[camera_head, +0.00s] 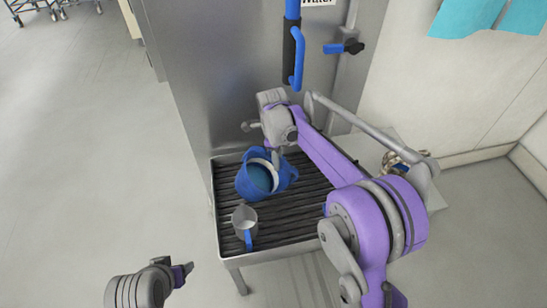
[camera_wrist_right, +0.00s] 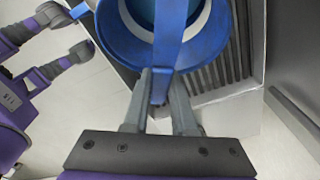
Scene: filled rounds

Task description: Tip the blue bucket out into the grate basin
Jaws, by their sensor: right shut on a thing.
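The blue bucket (camera_head: 243,184) is over the slatted grate basin (camera_head: 310,200), its mouth tilted toward the viewer; I cannot tell whether it touches the slats. Its inside shows a pale ring and a blue-teal area; I cannot tell if that is contents. My right gripper (camera_head: 276,157) is at its far side. In the right wrist view, my right gripper (camera_wrist_right: 160,88) is shut on the blue strap-like handle (camera_wrist_right: 160,50) of the bucket (camera_wrist_right: 120,38). My left gripper (camera_head: 188,269) is low at the left, away from the basin, and its jaw opening is unclear.
A metal scoop or jug (camera_head: 244,215) with a blue handle stands on the grate's near left part. A blue pipe with a black grip (camera_head: 292,52) and a blue lever (camera_head: 335,48) are on the metal panel behind.

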